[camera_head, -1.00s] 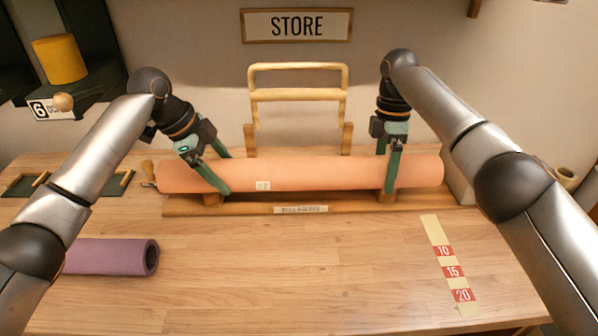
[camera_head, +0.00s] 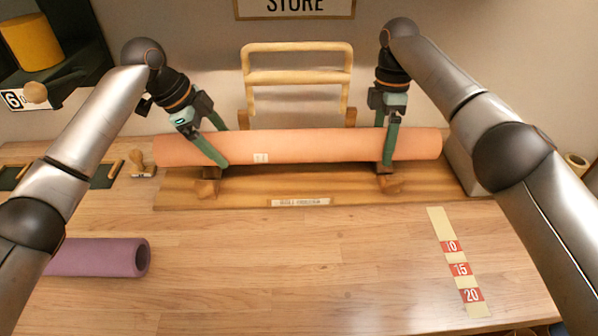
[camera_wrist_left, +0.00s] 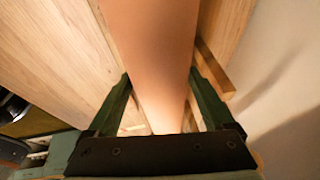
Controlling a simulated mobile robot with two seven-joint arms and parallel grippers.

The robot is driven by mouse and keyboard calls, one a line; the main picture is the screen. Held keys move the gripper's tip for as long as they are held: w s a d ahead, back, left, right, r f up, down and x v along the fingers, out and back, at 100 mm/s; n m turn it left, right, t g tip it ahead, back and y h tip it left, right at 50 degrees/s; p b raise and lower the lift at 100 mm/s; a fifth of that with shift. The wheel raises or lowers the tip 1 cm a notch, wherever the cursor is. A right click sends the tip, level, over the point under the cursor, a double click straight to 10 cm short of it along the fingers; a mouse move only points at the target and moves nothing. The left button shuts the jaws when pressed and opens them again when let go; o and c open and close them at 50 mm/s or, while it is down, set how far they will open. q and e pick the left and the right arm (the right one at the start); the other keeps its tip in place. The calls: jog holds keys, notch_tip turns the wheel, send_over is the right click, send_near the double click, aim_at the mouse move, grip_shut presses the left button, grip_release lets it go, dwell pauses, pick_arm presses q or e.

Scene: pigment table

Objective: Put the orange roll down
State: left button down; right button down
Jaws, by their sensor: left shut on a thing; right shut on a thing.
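The long orange roll (camera_head: 310,146) lies level, crosswise, in both my grippers. It is a little above the wooden stand (camera_head: 240,192), whose blocks (camera_head: 207,186) show below it with an apparent small gap. My left gripper (camera_head: 221,148) is shut around the roll's left part. My right gripper (camera_head: 388,146) is shut around its right part. In the left wrist view the orange roll (camera_wrist_left: 155,60) runs between the two green fingers. The underside of the roll is hidden.
A purple roll (camera_head: 95,257) lies at the table's left. A strip with numbers (camera_head: 455,260) lies at right. A wooden rack (camera_head: 297,77) stands behind the roll, under the STORE sign (camera_head: 295,8). A yellow roll (camera_head: 30,42) sits at upper left. The table's middle front is clear.

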jog(key=shift+f, duration=0.1)
pick_arm(q)
jog(key=shift+f, duration=0.7)
pick_arm(e)
jog(key=shift+f, duration=0.6)
pick_arm(q)
grip_release()
pick_arm(e)
grip_release()
pick_arm(q)
jog(key=v, duration=1.1)
jog(key=shift+s+a+r, duration=0.1)
jog(key=shift+r, duration=0.3)
pick_arm(e)
notch_tip(320, 180, up, 10)
